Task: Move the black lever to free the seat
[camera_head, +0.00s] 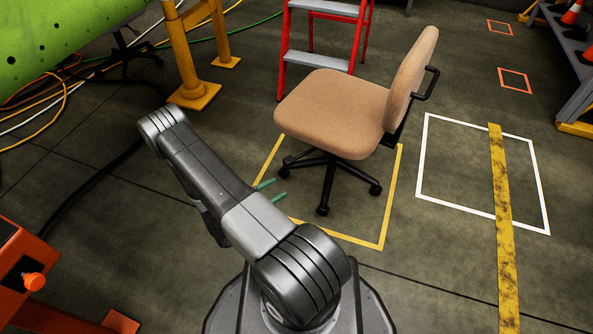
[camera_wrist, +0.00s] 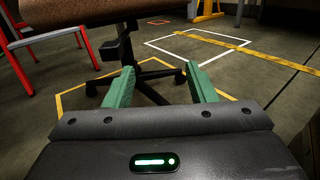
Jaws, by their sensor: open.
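A tan office chair (camera_head: 325,110) stands on a black wheeled base (camera_head: 329,180) inside a yellow floor square, its backrest to the right. In the wrist view the underside of its seat (camera_wrist: 75,18) crosses the top left, above the black column (camera_wrist: 127,42). A dark part (camera_wrist: 109,50) juts left from the column below the seat; I cannot tell if it is the black lever. The lever is not clear in the head view. My gripper (camera_head: 272,190) is open and empty, low and left of the chair base; its green fingers (camera_wrist: 160,72) point toward the base and column.
A red stepladder (camera_head: 318,58) stands behind the chair, and a yellow post (camera_head: 195,92) stands behind left. A white floor square (camera_head: 423,160) and a yellow strip (camera_head: 500,190) lie right. An orange stand (camera_head: 20,265) is at lower left. Floor around the chair is mostly clear.

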